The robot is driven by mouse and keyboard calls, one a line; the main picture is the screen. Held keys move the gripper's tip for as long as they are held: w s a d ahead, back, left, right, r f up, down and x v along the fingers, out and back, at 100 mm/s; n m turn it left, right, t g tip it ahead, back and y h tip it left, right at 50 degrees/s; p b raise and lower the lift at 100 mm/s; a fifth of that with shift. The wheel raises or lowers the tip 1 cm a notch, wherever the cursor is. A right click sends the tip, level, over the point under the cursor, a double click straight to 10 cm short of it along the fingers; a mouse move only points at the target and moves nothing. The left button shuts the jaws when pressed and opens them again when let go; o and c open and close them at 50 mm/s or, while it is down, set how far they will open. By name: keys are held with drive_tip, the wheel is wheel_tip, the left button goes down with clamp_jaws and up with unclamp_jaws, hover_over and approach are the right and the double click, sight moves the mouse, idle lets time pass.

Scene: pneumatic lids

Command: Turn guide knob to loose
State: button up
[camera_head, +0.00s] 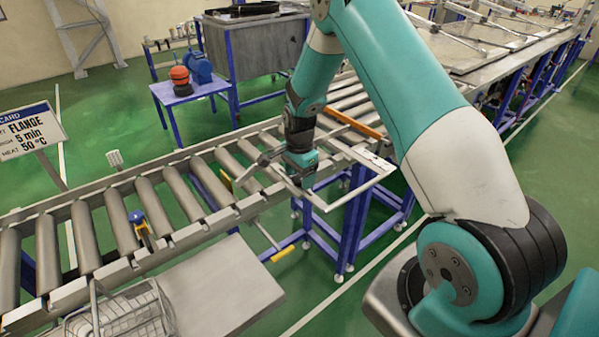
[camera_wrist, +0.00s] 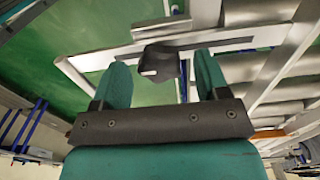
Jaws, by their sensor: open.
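A dark knob (camera_wrist: 160,62) with a small pale mark on its lower edge sits on a pale metal rail, and I take it for the guide knob. In the wrist view, my gripper (camera_wrist: 162,75) is open, with one teal finger on either side of the knob and visible gaps between. I cannot tell how deep the fingers reach. In the head view, my gripper (camera_head: 302,178) points down at the metal frame beside the roller conveyor (camera_head: 160,205), and the knob is hidden there. The knob's loose or tight markings cannot be read.
A blue knob-like part (camera_head: 137,217) is on the conveyor's near side. A wire basket (camera_head: 120,312) stands by a grey plate (camera_head: 222,290) at the front. A sign (camera_head: 30,130) reads FLANGE, 5 min, 50 °C.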

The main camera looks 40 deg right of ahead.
drive_tip(key=shift+f, duration=0.15)
drive_tip(key=c, duration=0.9)
